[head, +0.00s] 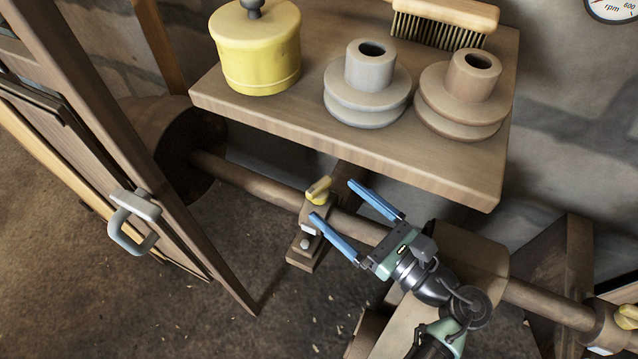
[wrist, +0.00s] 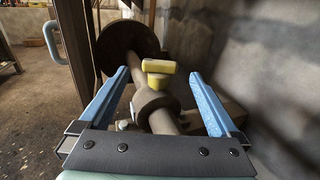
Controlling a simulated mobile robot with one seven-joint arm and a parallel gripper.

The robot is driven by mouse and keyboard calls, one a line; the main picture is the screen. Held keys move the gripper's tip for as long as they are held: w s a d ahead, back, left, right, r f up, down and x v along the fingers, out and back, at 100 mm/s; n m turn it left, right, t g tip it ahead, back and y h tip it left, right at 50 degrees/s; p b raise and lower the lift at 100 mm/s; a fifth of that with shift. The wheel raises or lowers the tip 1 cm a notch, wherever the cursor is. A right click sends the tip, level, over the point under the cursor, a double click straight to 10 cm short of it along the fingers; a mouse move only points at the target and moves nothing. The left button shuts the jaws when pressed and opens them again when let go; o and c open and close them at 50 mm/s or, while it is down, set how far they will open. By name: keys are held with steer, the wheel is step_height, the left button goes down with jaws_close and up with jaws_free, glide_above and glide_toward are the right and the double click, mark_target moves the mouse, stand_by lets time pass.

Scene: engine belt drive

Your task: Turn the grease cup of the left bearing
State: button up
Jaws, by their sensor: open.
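The left bearing (head: 312,220) sits on the brown shaft below the shelf. Its yellow grease cup (head: 319,190) stands on top, with a wing-shaped head. My gripper (head: 334,202) is open, its two blue fingers pointing toward the bearing from the right. In the head view the cup is just beyond the fingertips. In the wrist view the grease cup (wrist: 158,67) shows between and beyond the fingers, a little above the bearing (wrist: 150,100). Nothing is between the fingers. A second yellow cup (head: 628,313) stands on the right bearing at the picture's right edge.
A wooden shelf (head: 440,172) overhangs the shaft (head: 250,182), bearing a yellow canister (head: 258,50), two pulleys (head: 368,88) (head: 465,97) and a brush (head: 440,22). A wooden door (head: 85,110) with a grey handle (head: 133,222) stands at left. A large pulley (wrist: 127,50) is behind the bearing.

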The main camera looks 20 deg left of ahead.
mark_target(322, 190)
steer(key=x, duration=0.5)
steer(key=shift+w+a, duration=0.15)
steer(key=shift+a, duration=0.2)
steer(key=c, duration=1.4)
steer(key=shift+o, duration=0.2)
